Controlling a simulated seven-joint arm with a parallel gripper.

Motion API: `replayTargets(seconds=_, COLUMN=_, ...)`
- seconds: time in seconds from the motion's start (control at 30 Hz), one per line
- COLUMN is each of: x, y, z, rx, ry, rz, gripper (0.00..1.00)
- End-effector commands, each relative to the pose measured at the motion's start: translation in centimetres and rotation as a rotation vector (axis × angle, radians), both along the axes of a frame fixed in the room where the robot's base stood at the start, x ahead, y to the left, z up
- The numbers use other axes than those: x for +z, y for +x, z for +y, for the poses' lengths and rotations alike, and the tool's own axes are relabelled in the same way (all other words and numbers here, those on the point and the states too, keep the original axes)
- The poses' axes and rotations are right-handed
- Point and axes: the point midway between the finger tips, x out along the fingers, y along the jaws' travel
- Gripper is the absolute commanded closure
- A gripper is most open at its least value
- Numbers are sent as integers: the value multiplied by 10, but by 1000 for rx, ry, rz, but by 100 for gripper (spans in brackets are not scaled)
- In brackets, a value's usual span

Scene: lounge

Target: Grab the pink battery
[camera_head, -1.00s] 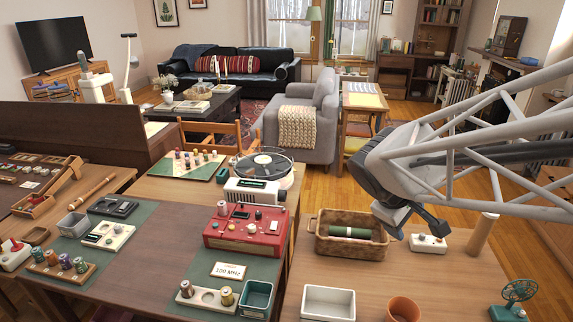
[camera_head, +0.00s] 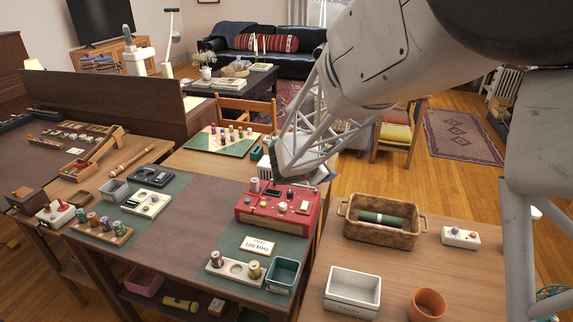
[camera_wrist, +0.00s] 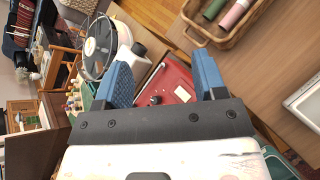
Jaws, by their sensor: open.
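A pinkish-grey one (camera_head: 254,184) stands on the back left of the red device (camera_head: 250,216). A mauve one (camera_head: 216,258) and a yellowish one stand in the pale holder (camera_head: 236,270) in front. Several coloured ones (camera_head: 93,220) fill a wooden holder at left. My gripper (camera_wrist: 165,72) is open and empty in the wrist view. Its blue fingers frame the red device (camera_wrist: 176,88). In the head view my arm hides most of the gripper, behind the red device.
A wicker basket (camera_head: 382,236) holds a green roll; a pink cylinder (camera_wrist: 234,14) lies beside it in the wrist view. A white tray (camera_head: 352,298), terracotta pot (camera_head: 427,305) and teal bin (camera_head: 283,274) stand at the front.

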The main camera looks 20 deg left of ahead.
Motion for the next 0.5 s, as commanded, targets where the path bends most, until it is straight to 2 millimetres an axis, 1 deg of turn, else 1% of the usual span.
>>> replayTargets(seconds=0.03, x=-12, y=5, z=22, rx=57, ry=-38, rz=3, gripper=36)
replayTargets(seconds=0.23, x=-52, y=17, z=104, rx=293, ry=-196, rz=-7, gripper=36)
replayTargets(seconds=0.4, x=-90, y=17, z=173, rx=486, ry=-325, rz=-23, gripper=36)
replayTargets(seconds=0.5, x=-109, y=13, z=207, rx=579, ry=-386, rz=-34, gripper=36)
